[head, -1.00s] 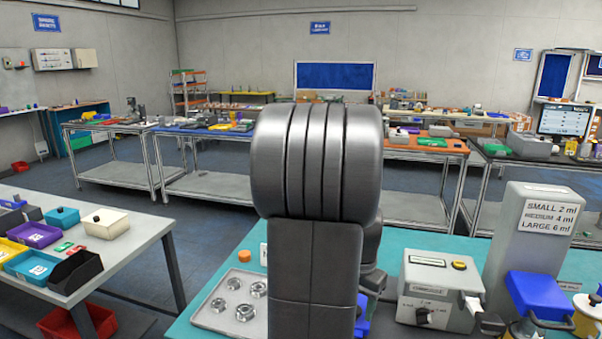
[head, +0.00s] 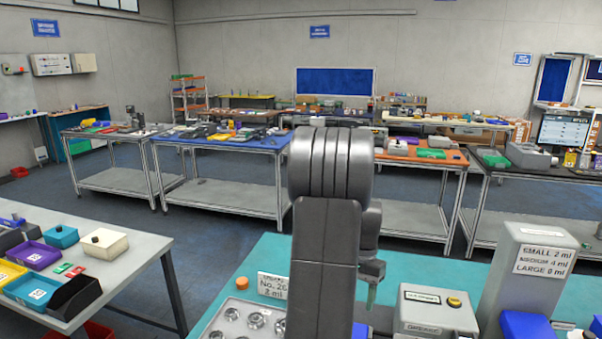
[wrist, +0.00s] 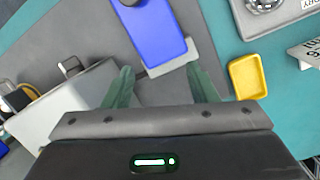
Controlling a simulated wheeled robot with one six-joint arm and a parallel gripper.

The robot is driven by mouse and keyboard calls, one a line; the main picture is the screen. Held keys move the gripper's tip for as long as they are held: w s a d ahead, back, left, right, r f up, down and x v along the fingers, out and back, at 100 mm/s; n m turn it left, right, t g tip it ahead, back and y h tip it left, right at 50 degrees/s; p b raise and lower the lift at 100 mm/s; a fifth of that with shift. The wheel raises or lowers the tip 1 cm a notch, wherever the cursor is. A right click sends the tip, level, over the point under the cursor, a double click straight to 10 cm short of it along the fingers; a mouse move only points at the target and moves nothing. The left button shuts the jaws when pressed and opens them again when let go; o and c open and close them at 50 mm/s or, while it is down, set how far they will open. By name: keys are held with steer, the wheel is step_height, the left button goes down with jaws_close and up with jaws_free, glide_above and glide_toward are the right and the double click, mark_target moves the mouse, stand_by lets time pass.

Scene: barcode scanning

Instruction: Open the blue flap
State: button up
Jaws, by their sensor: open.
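A long blue panel (wrist: 158,38) lies in the upper middle of the wrist view, with a pale grey edge piece at its near end. It looks like the blue flap, but its hinge is not clear. My gripper (wrist: 162,85) is open, its two green fingers spread to either side of the panel's near end, with nothing between them. I cannot tell how high the fingers are above it. In the head view my gripper (head: 372,292) points down over the teal bench, partly hidden by my arm. Another blue part (head: 526,326) shows at the lower right.
A yellow tray (wrist: 248,77) lies right of the fingers, and a grey-white box (wrist: 65,105) lies left. In the head view a metal tray of round parts (head: 240,318), a number card (head: 272,287), a grey device (head: 435,310) and a volume sign (head: 543,261) stand on the bench.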

steer(key=shift+w+d+f+g+y+p, duration=0.2)
steer(key=shift+w+g+y, duration=0.05)
steer(key=shift+w+g, duration=0.5)
steer(key=shift+w+d+f+g+y+p, duration=0.15)
steer(key=shift+w+d+g+y+p, duration=0.1)
steer(key=shift+w+g, duration=0.5)
steer(key=shift+w+d+f+g+y+p, duration=0.2)
steer(key=shift+w+g, duration=0.5)
steer(key=shift+w, duration=0.05)
